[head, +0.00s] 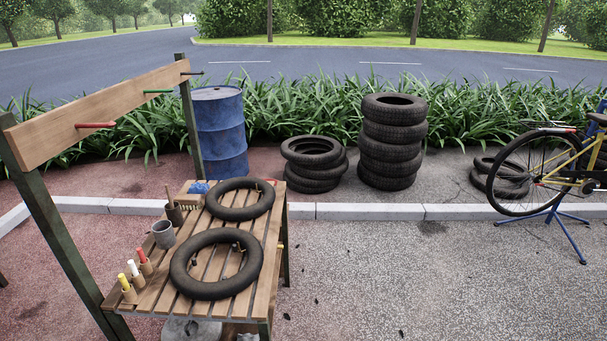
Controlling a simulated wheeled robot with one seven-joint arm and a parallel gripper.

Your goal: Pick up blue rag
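A small blue crumpled thing (198,187), which looks like the blue rag, is at the back left of the slatted wooden cart top (190,300). It sits at a small wooden box or tray (185,188), just left of the rear black tyre (240,199). It is too small to tell whether it lies in the box or on it. My gripper is not in view.
A second black tyre (217,264) lies on the cart's front half. A grey cup (163,234), a dark holder (174,213) and capped markers (133,268) line the left edge. A pegged wooden board (100,112) rises on posts at left. Gravel at right is mostly clear.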

